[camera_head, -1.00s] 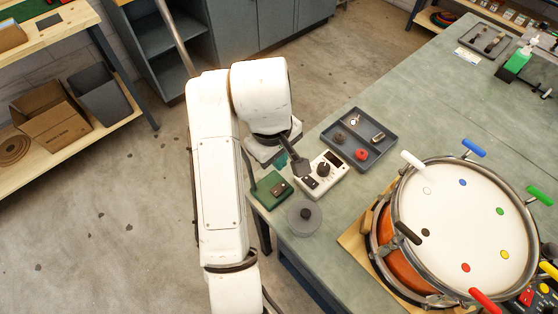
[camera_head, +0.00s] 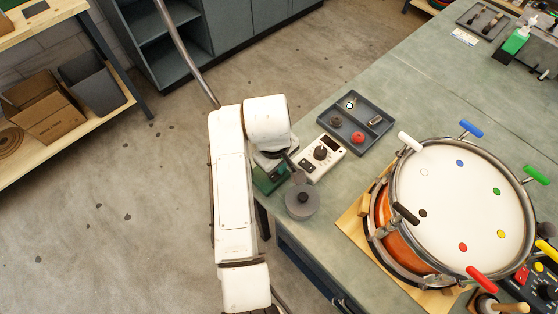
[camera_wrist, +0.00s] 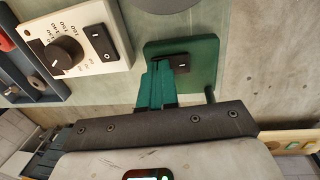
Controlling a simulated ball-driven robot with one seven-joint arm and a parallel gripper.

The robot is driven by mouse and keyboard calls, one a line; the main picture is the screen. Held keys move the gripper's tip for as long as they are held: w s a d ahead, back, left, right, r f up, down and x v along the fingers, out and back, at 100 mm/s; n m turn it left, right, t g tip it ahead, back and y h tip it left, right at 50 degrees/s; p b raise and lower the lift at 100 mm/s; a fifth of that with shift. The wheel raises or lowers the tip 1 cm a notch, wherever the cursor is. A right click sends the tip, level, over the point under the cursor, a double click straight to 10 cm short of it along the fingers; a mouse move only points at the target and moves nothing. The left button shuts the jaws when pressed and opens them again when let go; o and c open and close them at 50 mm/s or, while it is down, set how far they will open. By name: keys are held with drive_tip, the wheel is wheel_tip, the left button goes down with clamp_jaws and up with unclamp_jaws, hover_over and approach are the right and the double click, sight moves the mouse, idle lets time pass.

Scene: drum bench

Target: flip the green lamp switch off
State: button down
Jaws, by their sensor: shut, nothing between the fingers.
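The green switch box (camera_wrist: 205,60) lies on the bench edge in the wrist view, with a small black rocker switch (camera_wrist: 180,61) on its top. The box also shows in the head view (camera_head: 265,182), partly covered by my arm. My gripper (camera_wrist: 158,68) has teal fingers, shut together and empty. Its fingertips are over the box, right beside the left end of the rocker and partly overlapping it in the picture. I cannot tell whether they touch it. The fingertips are hard to make out in the head view.
A white dial box (camera_head: 322,158) with a black knob and its own rocker stands close by. A round grey disc (camera_head: 302,201) is next to the green box. A grey tray (camera_head: 357,122) with small parts and a drum (camera_head: 455,205) stand farther off.

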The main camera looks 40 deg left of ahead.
sight(276, 174)
drive_tip(key=shift+w+f+b, duration=0.25)
drive_tip(key=shift+b, duration=0.05)
drive_tip(key=shift+s+r, duration=0.25)
drive_tip(key=shift+s, duration=0.1)
drive_tip(key=shift+w+f, duration=0.15)
drive_tip(key=shift+w, duration=0.05)
drive_tip(key=shift+s+a+r+p, duration=0.1)
drive_tip(key=shift+s+r+p, duration=0.2)
drive_tip(key=shift+s+p, duration=0.55)
drive_tip(key=shift+p, duration=0.3)
drive_tip(key=r+p, duration=0.3)
drive_tip(key=r, duration=0.1)
drive_tip(key=shift+w+p, duration=0.25)
drive_tip(key=shift+p, duration=0.15)
wheel_tip(276, 174, up, 10)
drive_tip(key=w+b, duration=0.1)
drive_tip(key=b, duration=0.1)
